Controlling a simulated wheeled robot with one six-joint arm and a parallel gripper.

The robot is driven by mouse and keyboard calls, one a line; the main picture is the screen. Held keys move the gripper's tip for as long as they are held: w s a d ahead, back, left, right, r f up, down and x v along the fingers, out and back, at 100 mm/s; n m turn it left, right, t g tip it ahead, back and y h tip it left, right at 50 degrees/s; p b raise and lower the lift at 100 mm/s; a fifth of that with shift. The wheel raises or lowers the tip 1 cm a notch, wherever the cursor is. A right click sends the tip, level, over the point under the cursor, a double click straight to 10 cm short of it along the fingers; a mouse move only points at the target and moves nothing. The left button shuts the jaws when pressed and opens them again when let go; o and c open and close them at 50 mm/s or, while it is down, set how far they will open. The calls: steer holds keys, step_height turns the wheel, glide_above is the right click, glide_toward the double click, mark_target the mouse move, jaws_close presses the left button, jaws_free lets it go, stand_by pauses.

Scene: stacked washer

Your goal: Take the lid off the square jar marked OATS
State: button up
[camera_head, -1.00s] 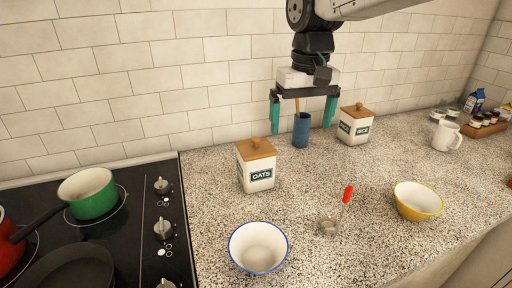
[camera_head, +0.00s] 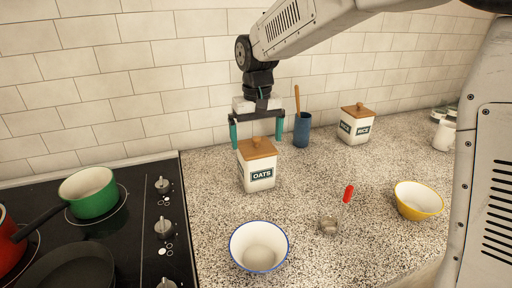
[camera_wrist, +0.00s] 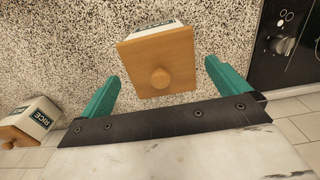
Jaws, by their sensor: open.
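The square white OATS jar (camera_head: 257,172) stands upright on the speckled counter, with its label facing my head camera. Its wooden lid (camera_head: 257,147) with a round knob is on top. In the wrist view the lid (camera_wrist: 173,68) and its knob (camera_wrist: 160,78) are seen from above. My gripper (camera_head: 257,142) is open and empty. Its two teal fingers hang on either side of the lid's upper part in the head view. In the wrist view the gripper (camera_wrist: 163,80) has its fingers apart, left and right of the lid, with gaps; contact is not seen.
A RICE jar (camera_head: 356,126) with a wooden lid and a blue cup (camera_head: 302,130) with a wooden utensil stand along the tiled wall. A blue-rimmed bowl (camera_head: 258,246), a red-handled tool (camera_head: 348,194) and a yellow bowl (camera_head: 418,200) are in front. The stove (camera_head: 110,235) is left.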

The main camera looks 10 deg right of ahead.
steer(key=shift+f, duration=0.7)
steer(key=c, duration=0.8)
steer(key=shift+r, duration=0.1)
steer(key=shift+c, duration=0.2)
